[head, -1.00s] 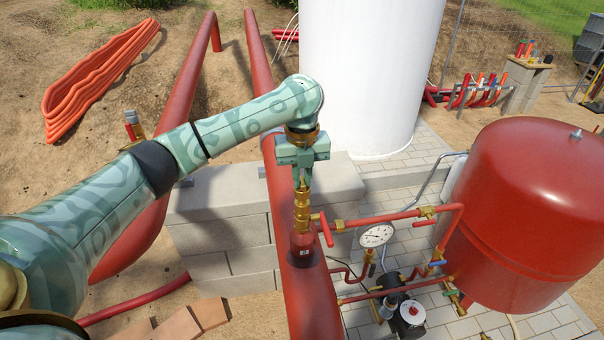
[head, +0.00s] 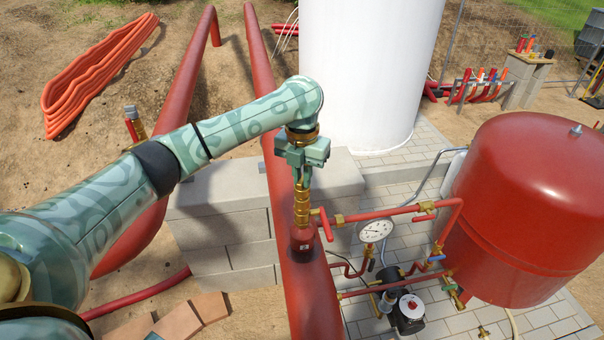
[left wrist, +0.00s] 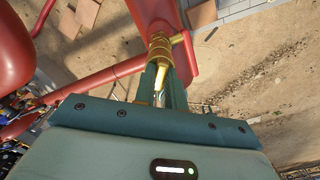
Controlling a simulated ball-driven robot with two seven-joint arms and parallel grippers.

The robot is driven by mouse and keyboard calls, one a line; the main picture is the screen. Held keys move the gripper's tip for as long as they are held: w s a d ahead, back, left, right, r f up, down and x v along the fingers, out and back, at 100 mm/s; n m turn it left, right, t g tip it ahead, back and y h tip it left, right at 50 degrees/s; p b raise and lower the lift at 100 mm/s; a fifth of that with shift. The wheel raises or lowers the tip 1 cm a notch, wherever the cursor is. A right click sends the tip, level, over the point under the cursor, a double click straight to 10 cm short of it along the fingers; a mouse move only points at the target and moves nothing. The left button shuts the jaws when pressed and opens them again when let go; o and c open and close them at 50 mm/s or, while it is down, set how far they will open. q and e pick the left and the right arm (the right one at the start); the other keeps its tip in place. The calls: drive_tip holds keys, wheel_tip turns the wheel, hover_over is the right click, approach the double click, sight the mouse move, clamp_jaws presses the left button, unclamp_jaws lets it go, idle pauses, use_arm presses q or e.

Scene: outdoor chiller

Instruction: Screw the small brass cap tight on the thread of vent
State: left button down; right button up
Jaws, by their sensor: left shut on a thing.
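The brass vent (head: 301,210) stands upright on the red pipe, with a red-handled valve at its side. My left gripper (head: 303,183) points straight down at the top of the vent. In the left wrist view its two fingers (left wrist: 163,88) are shut on the small brass cap (left wrist: 161,76), which lies between them in line with the vent (left wrist: 159,45). The fingers hide much of the cap, and I cannot tell how far it sits on the thread. My right gripper is not in view.
A pressure gauge (head: 376,229), thin red pipes and a large red tank (head: 530,210) stand to the right. Concrete blocks (head: 222,225) lie behind the pipe. A second vent (head: 134,122) stands on the left pipe. A white tank (head: 365,80) rises at the back.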

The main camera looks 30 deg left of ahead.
use_arm(q)
drive_tip(key=shift+m, duration=0.5)
drive_tip(key=c, duration=1.4)
unclamp_jaws()
drive_tip(key=shift+o, duration=0.5)
